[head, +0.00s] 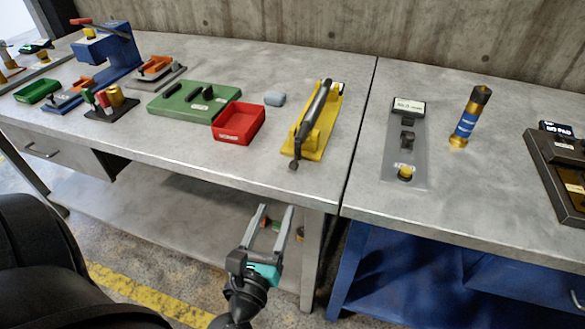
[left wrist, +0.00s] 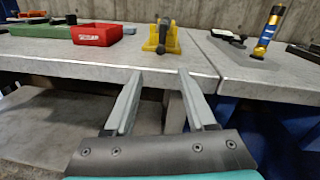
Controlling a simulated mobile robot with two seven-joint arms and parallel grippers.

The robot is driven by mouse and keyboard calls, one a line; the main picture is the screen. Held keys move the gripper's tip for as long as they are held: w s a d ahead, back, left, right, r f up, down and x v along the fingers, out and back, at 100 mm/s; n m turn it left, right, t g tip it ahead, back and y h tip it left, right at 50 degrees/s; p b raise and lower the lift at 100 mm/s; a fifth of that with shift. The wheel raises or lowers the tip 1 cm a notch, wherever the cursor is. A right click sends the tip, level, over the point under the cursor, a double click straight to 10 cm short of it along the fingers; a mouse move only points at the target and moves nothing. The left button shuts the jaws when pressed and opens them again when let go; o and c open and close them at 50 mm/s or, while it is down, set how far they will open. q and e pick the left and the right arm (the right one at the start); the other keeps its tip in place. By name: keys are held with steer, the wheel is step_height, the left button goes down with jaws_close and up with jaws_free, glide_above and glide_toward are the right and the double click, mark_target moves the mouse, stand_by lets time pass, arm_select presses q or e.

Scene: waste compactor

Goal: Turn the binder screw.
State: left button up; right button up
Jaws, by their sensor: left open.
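A yellow bracket (head: 322,120) with a long dark bar (head: 310,115) lies near the right end of the left bench. The bar may be the binder screw, but no label confirms it. Its knobbed end (head: 294,165) is toward the front edge. In the left wrist view the yellow bracket (left wrist: 161,40) stands beyond the fingertips. My left gripper (head: 277,211) is open and empty, in front of the bench and apart from the bracket. Both fingers also show in the left wrist view (left wrist: 160,78), pointing at the bench's front edge. My right gripper is out of view.
A red bin (head: 239,123), a green block (head: 194,100) and a grey lump (head: 274,98) lie left of the bracket. A grey plate (head: 405,145) and a blue-gold cylinder (head: 467,120) are on the right bench (head: 480,190). The bench front edge lies between gripper and bracket.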

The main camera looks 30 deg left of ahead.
mark_target(292, 167)
arm_select(q)
steer(key=x, duration=1.4)
steer(key=shift+w, duration=0.2)
jaws_close()
